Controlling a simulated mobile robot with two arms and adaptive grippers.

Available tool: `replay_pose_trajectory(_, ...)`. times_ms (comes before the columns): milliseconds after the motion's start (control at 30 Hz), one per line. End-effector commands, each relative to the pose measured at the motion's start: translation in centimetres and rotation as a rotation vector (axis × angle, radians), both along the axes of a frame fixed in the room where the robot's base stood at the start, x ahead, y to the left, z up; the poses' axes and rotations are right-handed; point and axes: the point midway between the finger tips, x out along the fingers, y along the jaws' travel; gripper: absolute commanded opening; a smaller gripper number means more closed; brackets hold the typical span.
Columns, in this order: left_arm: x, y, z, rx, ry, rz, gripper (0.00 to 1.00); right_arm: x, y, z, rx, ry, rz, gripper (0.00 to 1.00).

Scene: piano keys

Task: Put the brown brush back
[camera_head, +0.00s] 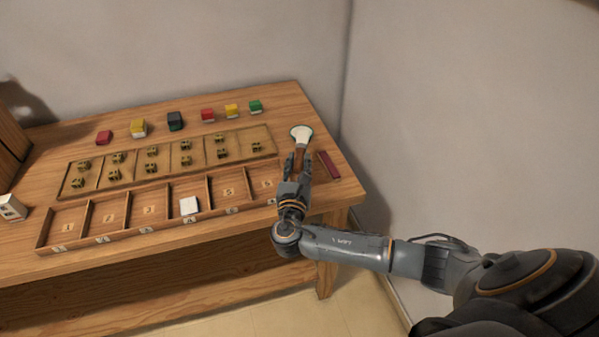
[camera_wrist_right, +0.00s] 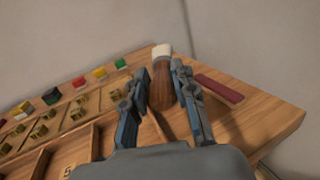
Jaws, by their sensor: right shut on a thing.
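The brown brush has a pale bristle head (camera_head: 301,133) that points away from me at the right end of the table. Its brown handle (camera_wrist_right: 162,92) is between the two fingers of my right gripper (camera_head: 298,165), which is shut on it. In the right wrist view my right gripper (camera_wrist_right: 162,80) has a finger on each side of the handle, with the bristles beyond the fingertips. I cannot tell whether the brush touches the table. My left gripper is not in view.
A dark red bar (camera_head: 328,165) lies just right of my gripper. Left of it are a numbered wooden tray (camera_head: 130,238) holding a white block (camera_head: 189,205), and a flat board (camera_head: 170,172) with several small brass pieces. Several coloured blocks (camera_head: 175,121) line the back. Walls stand behind and to the right.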

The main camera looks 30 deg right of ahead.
Motion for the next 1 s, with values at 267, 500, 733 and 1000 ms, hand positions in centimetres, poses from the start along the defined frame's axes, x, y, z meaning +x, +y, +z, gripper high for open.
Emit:
replay_pose_trajectory(267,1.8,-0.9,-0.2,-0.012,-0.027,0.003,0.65,1.6,-1.1,-2.3,-0.001,-0.002,0.001,0.0)
replay_pose_trajectory(500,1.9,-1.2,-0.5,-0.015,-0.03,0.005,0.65,1.8,-1.3,-5.4,-0.001,0.0,0.0,0.0)
replay_pose_trajectory(733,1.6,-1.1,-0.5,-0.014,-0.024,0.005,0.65,1.7,-1.3,-5.6,0.0,-0.003,0.001,0.0)
replay_pose_trajectory(1000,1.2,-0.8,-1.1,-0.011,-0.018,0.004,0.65,1.7,-1.2,-6.3,0.0,-0.002,0.002,0.0)
